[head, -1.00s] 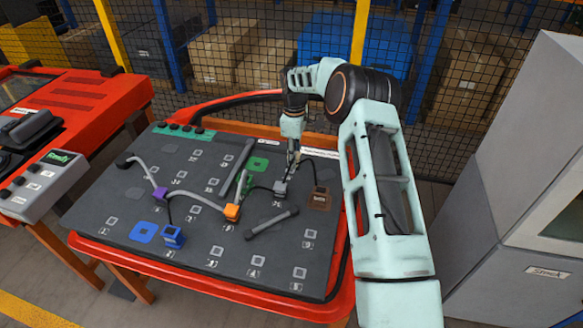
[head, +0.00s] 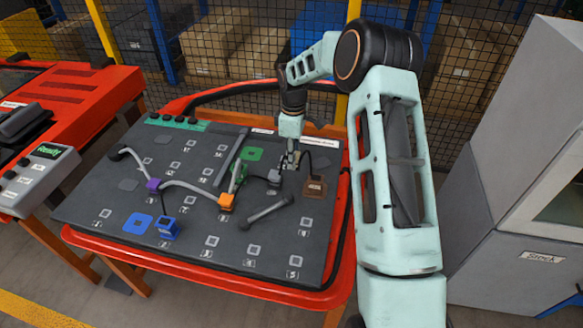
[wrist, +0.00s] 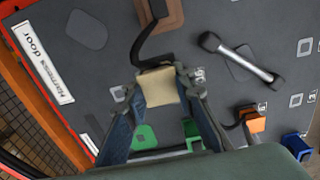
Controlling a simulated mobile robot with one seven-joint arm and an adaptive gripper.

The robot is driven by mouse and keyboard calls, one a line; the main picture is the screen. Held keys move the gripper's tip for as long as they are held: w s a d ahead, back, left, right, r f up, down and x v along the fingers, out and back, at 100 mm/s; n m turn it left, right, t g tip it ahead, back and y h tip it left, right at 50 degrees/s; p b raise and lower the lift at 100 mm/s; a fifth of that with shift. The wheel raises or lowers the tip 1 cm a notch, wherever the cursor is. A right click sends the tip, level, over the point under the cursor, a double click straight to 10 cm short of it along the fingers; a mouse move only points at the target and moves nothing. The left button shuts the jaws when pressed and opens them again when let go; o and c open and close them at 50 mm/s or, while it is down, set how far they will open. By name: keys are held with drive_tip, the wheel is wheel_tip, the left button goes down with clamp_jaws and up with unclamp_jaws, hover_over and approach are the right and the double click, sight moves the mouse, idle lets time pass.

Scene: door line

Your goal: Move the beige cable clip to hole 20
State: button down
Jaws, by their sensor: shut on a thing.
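The beige cable clip (wrist: 158,87) sits between the two fingertips of my gripper (wrist: 160,92) in the wrist view. My gripper is shut on it. A black cable runs from the clip's top edge toward a brown plug (wrist: 158,8). The clip is hard to make out there. Hole numbers are too small to read surely, so I cannot tell which square is hole 20.
Orange (head: 226,201), purple (head: 153,184) and blue (head: 167,228) clips stand on the board, with grey tubes and a green pad (head: 250,154). A loose grey bar (head: 270,208) lies front right. Several marked squares along the front are bare. A grey cabinet stands at right.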

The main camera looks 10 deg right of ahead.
drive_tip(key=shift+s+d+b, duration=0.15)
drive_tip(key=shift+s+b, duration=0.25)
drive_tip(key=shift+s, duration=2.3)
drive_tip(key=shift+s+d, duration=0.15)
drive_tip(key=shift+s, duration=1.25)
drive_tip(key=shift+s+d, duration=0.1)
drive_tip(key=shift+s, duration=1.25)
drive_tip(key=s, duration=0.5)
drive_tip(key=shift+s+d, duration=0.2)
drive_tip(key=shift+s, duration=0.05)
drive_tip(key=shift+f+b, duration=2.45)
drive_tip(key=shift+f, duration=0.65)
drive_tip(key=shift+f, duration=0.2)
